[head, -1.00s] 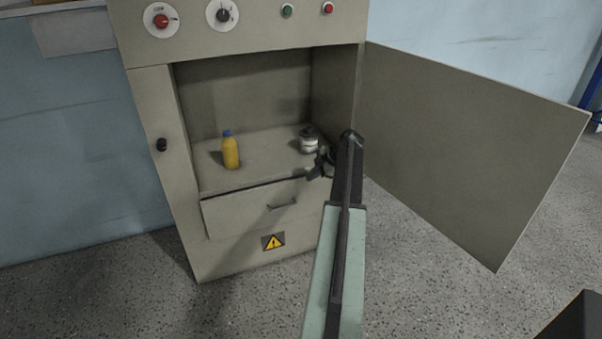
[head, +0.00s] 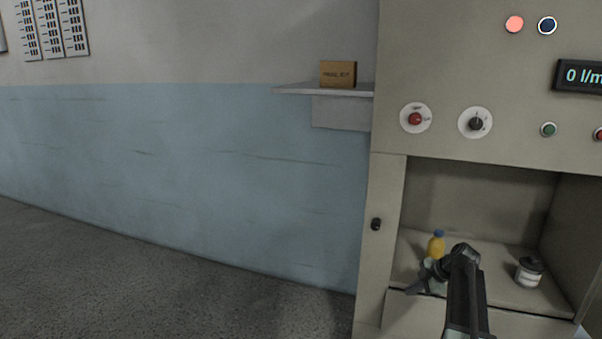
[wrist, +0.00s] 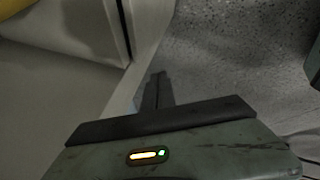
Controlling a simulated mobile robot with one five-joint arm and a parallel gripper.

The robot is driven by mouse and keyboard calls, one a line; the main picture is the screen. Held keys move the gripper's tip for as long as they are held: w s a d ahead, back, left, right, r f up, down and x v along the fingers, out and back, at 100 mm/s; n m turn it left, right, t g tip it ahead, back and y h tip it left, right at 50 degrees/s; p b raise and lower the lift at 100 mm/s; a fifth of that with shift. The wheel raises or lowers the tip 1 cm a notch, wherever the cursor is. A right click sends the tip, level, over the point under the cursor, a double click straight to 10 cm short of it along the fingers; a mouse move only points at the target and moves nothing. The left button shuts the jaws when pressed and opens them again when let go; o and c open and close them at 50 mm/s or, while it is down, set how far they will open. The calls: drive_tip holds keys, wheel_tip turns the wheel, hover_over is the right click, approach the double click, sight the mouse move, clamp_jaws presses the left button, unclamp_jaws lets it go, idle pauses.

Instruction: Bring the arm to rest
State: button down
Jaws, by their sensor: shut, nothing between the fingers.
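My gripper (head: 418,284) is shut and empty at the end of my arm, in front of the open cabinet (head: 388,220) in the head view. It overlaps the lower part of a yellow bottle with a blue cap (head: 436,246) in the picture; I cannot tell how close they are. In the wrist view my closed fingers (wrist: 156,90) point up the picture, beside a pale edge with speckled floor to the right. A yellow patch (wrist: 14,6) shows at the top left corner.
A white jar with a dark lid (head: 529,272) stands on the cabinet shelf, right of my arm. A wall shelf (head: 310,90) left of the cabinet bears a brown box (head: 338,74). The floor (head: 150,285) to the left is clear.

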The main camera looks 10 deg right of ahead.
drive_tip(key=s+a+f+g, duration=0.2)
drive_tip(key=a+g, duration=0.1)
drive_tip(key=a, duration=2.7)
drive_tip(key=s+a+f+m+g+h, duration=0.2)
drive_tip(key=s+a+m, duration=0.4)
drive_tip(key=s+a, duration=0.35)
drive_tip(key=s+d+m+h, duration=0.2)
drive_tip(key=s+d+m, duration=0.15)
drive_tip(key=m, duration=0.45)
wheel_tip(320, 180, up, 29)
drive_tip(key=m+p, duration=0.1)
drive_tip(key=p, duration=2.7)
drive_tip(key=shift+s+a+m+g+p, duration=0.15)
drive_tip(key=shift+a+m+g+p, duration=0.15)
drive_tip(key=shift+m+p, duration=0.1)
drive_tip(key=shift+f, duration=0.1)
